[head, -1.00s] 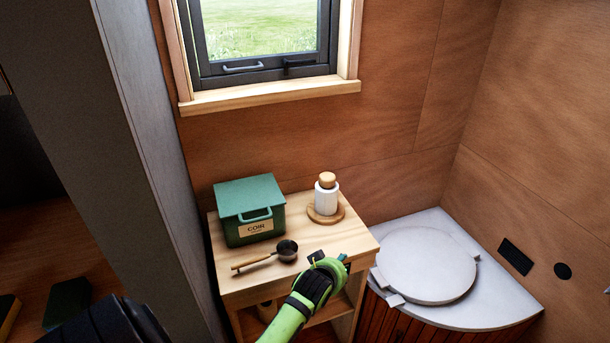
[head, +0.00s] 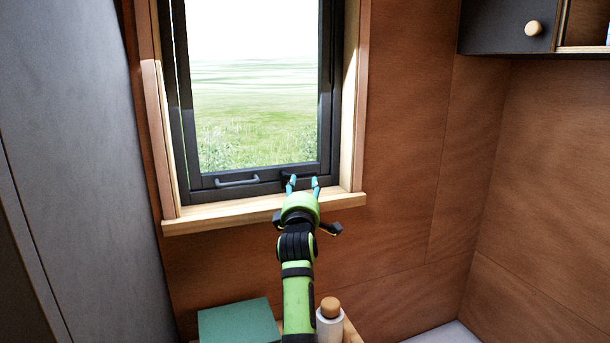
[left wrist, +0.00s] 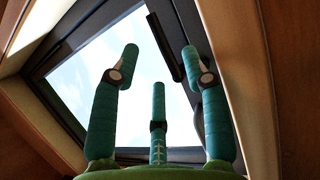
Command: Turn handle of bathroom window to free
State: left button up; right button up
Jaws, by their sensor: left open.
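The bathroom window (head: 255,100) has a dark frame with a black handle (head: 285,177) low on its right side. A grey pull bar (head: 237,182) sits left of the handle. My left gripper (head: 303,184) is open and empty, raised in front of the lower frame, its teal fingertips overlapping the handle's area. Part of the handle is hidden behind a finger. In the left wrist view, a dark bar that looks like the handle (left wrist: 165,48) lies beyond the open fingers (left wrist: 160,65). I cannot tell whether a finger touches it. My right gripper is not in view.
A wooden sill (head: 200,220) runs below the window. A green box (head: 238,322) and a white bottle with a wooden cap (head: 329,322) stand below, close to my left arm. A dark cabinet (head: 500,25) hangs upper right. A grey wall panel (head: 75,150) stands at the left.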

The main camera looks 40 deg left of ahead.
aim_at(305, 174)
pick_arm(q)
jog(key=x, duration=0.1)
jog(key=p+x, duration=0.1)
jog(key=x, duration=0.1)
jog(key=shift+r, duration=0.4)
jog(key=shift+w+a+r+p, duration=0.1)
jog(key=shift+w+a+p, duration=0.2)
jog(key=shift+p, duration=0.15)
jog(key=shift+w+a, duration=0.2)
jog(key=shift+w, duration=0.1)
jog(key=shift+w+a, duration=0.35)
jog(key=shift+w, duration=0.05)
jog(key=shift+c, duration=0.8)
jog(key=c, duration=0.7)
grip_shut()
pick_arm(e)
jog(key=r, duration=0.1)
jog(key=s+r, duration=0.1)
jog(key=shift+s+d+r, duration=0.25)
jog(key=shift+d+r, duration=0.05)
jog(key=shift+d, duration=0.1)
